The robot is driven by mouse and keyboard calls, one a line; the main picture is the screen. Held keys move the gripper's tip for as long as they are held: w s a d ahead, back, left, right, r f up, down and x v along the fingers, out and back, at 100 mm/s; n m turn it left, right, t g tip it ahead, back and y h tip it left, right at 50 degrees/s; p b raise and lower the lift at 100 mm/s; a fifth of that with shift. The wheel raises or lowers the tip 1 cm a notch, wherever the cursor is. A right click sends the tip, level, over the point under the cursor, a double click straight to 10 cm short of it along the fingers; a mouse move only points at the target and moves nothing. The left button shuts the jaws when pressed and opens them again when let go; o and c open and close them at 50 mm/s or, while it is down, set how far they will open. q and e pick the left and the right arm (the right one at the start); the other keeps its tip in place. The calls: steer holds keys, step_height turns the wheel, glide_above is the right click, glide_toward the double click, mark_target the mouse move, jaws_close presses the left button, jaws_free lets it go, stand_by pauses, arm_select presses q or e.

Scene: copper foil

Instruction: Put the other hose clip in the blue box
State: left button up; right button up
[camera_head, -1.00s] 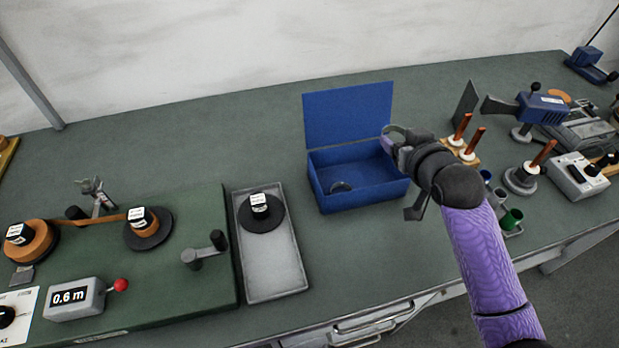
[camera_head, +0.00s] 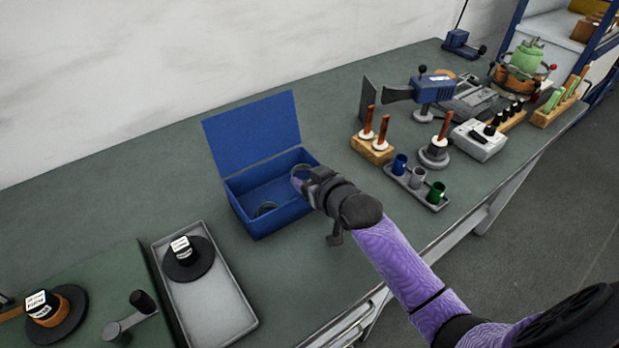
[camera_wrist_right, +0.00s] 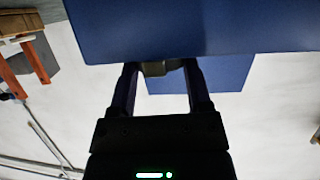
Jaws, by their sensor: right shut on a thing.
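The blue box (camera_head: 269,226) stands on the bench with its lid open and leaning back. One hose clip (camera_head: 266,208), a dark ring, lies inside it on the floor near the front wall. My right gripper (camera_head: 306,178) is at the box's right rim and is shut on the other hose clip (camera_head: 298,171), a grey ring held at the right end of the box opening. In the right wrist view, a small part of the held clip (camera_wrist_right: 158,69) shows between the fingers, with the blue box (camera_wrist_right: 190,30) beyond it. My left gripper is out of view.
A grey tray (camera_head: 228,313) with a black reel (camera_head: 188,262) lies left of the box. A wooden stand (camera_head: 372,149) with copper-coloured rods and a rack of small cups (camera_head: 417,187) stand to the right. Bare bench lies in front of the box.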

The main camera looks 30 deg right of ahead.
steer(key=shift+f, duration=0.45)
steer(key=o, duration=1.2)
steer(key=shift+o, duration=0.2)
steer(key=shift+r, duration=0.1)
steer(key=shift+s+r+p, duration=0.55)
steer(key=shift+r, duration=0.35)
steer(key=p+v, duration=0.3)
steer(key=v, duration=0.7)
steer(key=shift+s, duration=0.35)
